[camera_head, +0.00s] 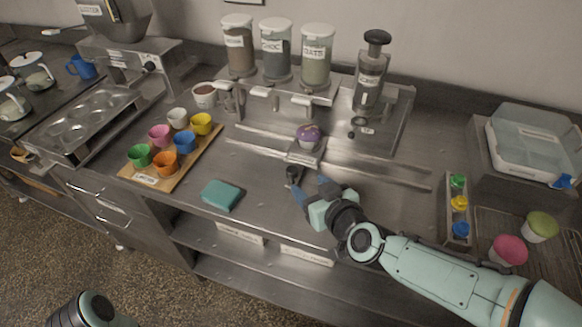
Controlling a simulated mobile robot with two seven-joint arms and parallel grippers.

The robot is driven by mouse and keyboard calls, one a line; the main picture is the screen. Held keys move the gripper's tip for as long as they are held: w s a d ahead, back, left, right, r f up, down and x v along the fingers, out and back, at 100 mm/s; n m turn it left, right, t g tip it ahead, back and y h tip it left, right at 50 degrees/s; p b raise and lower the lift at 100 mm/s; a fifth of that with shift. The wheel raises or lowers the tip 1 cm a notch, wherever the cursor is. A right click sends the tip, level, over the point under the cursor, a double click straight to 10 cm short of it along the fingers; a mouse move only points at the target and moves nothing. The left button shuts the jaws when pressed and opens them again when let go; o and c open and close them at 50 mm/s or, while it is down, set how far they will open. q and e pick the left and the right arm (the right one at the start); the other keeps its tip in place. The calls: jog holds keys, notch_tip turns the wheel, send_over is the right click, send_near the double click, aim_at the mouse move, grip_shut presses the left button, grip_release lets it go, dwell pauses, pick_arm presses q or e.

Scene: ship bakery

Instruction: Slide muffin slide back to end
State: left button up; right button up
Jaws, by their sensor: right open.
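The muffin slide (304,158) is a small metal carriage on the rails in front of the dispensers. My left gripper is out of view.
Long rails (390,173) run left to right across the counter. Dispensers (275,55) and a dark-topped press (371,75) stand behind. A wooden board (188,168) with coloured cups and a teal sponge (222,195) lie left. A rack (447,215) of coloured bottles stands right.

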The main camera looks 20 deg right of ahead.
aim_at(294, 172)
jog(key=b+x, duration=0.1)
jog(key=x, duration=1)
jog(key=shift+f+b, duration=0.15)
jog(key=shift+b, duration=0.2)
grip_shut()
